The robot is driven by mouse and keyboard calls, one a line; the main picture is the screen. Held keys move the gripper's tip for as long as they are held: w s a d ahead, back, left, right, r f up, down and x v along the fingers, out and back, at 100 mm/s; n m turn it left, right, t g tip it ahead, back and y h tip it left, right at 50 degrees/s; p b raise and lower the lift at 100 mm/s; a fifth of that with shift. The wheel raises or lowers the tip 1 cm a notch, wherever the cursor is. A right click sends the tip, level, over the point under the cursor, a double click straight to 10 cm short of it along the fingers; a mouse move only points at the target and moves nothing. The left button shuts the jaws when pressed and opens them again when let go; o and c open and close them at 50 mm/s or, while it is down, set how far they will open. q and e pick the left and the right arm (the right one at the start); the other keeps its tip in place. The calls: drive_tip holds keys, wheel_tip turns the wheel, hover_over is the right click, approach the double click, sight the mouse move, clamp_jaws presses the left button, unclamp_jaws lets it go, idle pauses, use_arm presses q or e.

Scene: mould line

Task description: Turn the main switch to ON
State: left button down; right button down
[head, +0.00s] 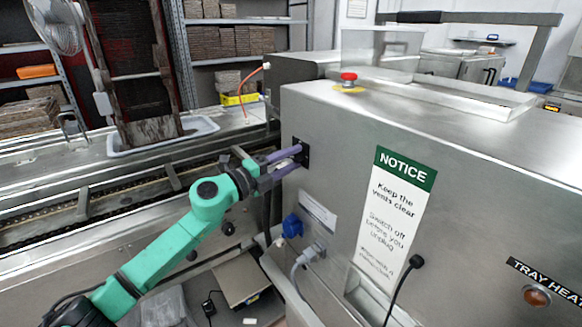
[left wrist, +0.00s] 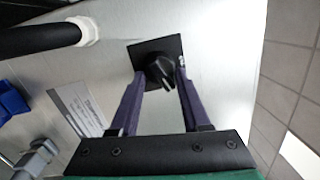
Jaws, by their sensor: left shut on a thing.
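The main switch is a black rotary knob (left wrist: 160,71) on a square black plate (left wrist: 156,48), set in the steel side of the machine. In the head view the switch plate (head: 305,152) is partly hidden by my left gripper (head: 298,157). That gripper also shows in the left wrist view (left wrist: 161,78), its two purple fingers on either side of the knob and shut on it. The knob looks slanted to the plate's edges. I cannot read any ON or OFF marks. My right gripper is in neither view.
A blue socket (head: 292,226) and a grey plug (head: 312,251) with a cable sit below the switch. A notice sign (head: 397,205) is to the right. A red emergency button (head: 348,80) stands on top. A conveyor (head: 130,185) runs at the left.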

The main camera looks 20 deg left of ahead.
use_arm(q)
drive_tip(key=shift+w+a+f+m+h+b, duration=0.1)
drive_tip(key=shift+m+h+b, duration=0.1)
drive_tip(key=shift+m+b, duration=1.45)
drive_tip(key=shift+w+a+m+h+b, duration=0.1)
drive_tip(key=shift+m+h+b, duration=0.1)
drive_tip(key=shift+m+b, duration=1.45)
drive_tip(key=shift+w+a+f+m+h+b, duration=0.1)
drive_tip(key=shift+m+h+b, duration=0.1)
drive_tip(key=shift+m+b, duration=1.4)
drive_tip(key=shift+m+g+p, duration=0.3)
drive_tip(key=shift+m+p, duration=0.05)
drive_tip(key=shift+m, duration=0.15)
drive_tip(key=c, duration=0.7)
unclamp_jaws()
drive_tip(key=o, duration=0.3)
drive_tip(key=shift+w+a, duration=0.1)
drive_tip(key=shift+w, duration=0.05)
